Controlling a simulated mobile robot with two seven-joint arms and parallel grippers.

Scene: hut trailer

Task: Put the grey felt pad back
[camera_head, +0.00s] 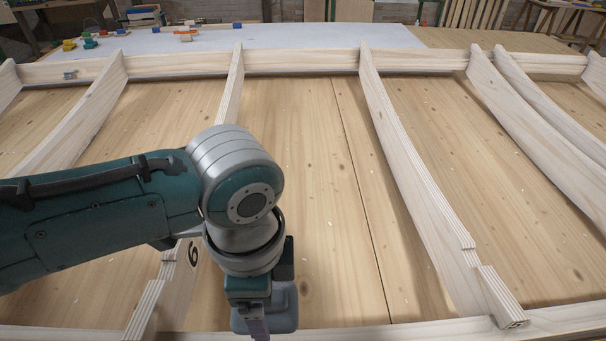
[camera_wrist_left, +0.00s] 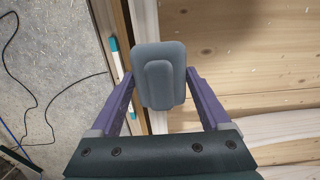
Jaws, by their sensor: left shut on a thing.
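The grey felt pad (camera_wrist_left: 173,58) is a rounded block with a raised grip, between the two purple fingers of my left gripper (camera_wrist_left: 160,76) in the left wrist view. The fingers are shut on it. In the head view the pad (camera_head: 286,309) shows at the bottom, partly hidden behind my left gripper (camera_head: 260,322). It is over the near side of the wooden frame; I cannot tell whether it touches anything. My right gripper is in neither view.
Pale curved ribs (camera_head: 405,165) stand up from the plank panel (camera_head: 315,190). A near rail (camera_head: 430,332) and far rail (camera_head: 300,61) cross them. A white-and-teal stick (camera_wrist_left: 116,58) lies left of the pad. A cable (camera_wrist_left: 50,108) lies on the grey floor (camera_wrist_left: 60,50).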

